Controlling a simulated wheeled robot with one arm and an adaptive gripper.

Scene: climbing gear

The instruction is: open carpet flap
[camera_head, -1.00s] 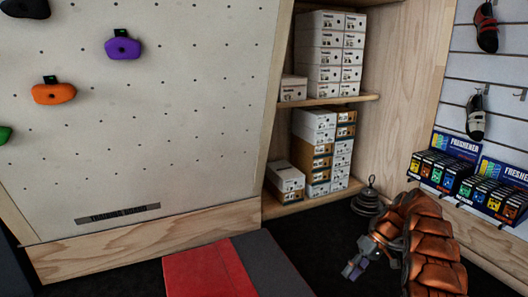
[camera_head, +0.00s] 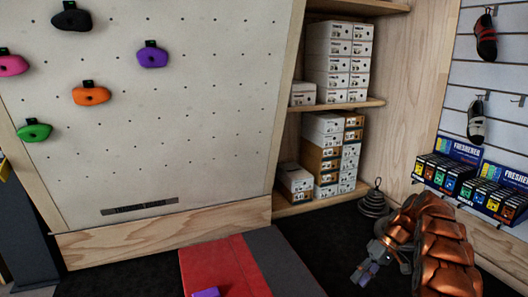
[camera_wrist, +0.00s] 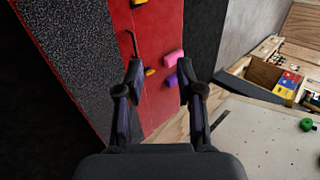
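The floor by the training board carries a red panel (camera_head: 212,268) beside a dark grey strip (camera_head: 285,262); I cannot tell which part, if any, is the carpet flap. In the wrist view a red panel (camera_wrist: 158,22) lies between a speckled grey surface (camera_wrist: 75,45) and a dark strip. A thin black hooked piece (camera_wrist: 131,40) shows on the red panel, above my left finger. My gripper (camera_head: 366,273) is low over the dark floor, right of the grey strip.
A purple block (camera_head: 205,292) is on the red panel; pink (camera_wrist: 174,57) and yellow pieces show on it in the wrist view. The training board (camera_head: 170,130) stands behind. Shelves of shoe boxes (camera_head: 338,70), stacked weights (camera_head: 373,203) and a freshener display (camera_head: 455,175) are at right.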

